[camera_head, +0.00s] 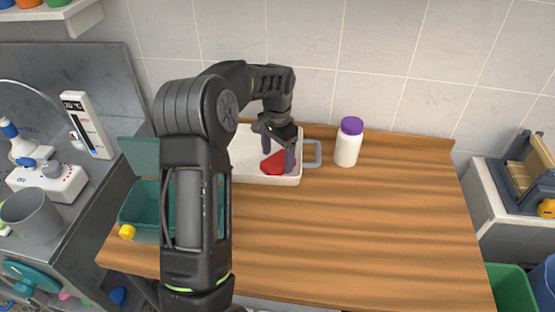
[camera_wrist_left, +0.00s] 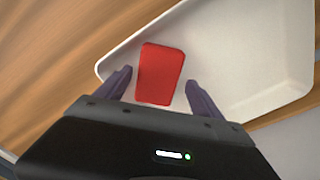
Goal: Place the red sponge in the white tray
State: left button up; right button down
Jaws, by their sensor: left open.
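The red sponge (camera_head: 272,164) is in the white tray (camera_head: 243,150), near its right end, on the wooden table. In the left wrist view the red sponge (camera_wrist_left: 160,74) lies over the tray's corner area, and the white tray (camera_wrist_left: 245,65) extends to the right. My left gripper (camera_head: 279,160) is over the tray with its fingers pointing down. In the wrist view its two fingers (camera_wrist_left: 160,88) are spread on either side of the sponge, with gaps between. My left arm hides the tray's left part. My right gripper is not in view.
A white bottle with a purple lid (camera_head: 347,145) stands right of the tray, close to the grey handle (camera_head: 312,154). A teal bin (camera_head: 140,203) stands at the table's left. The table (camera_head: 370,225) is clear at the front and right. A tiled wall (camera_head: 390,60) rises behind.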

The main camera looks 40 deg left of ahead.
aim_at(278, 160)
pick_arm(q)
notch_tip(278, 160, up, 10)
jog(key=shift+r+b, duration=0.25)
jog(key=shift+b, duration=0.05)
dwell(0.8)
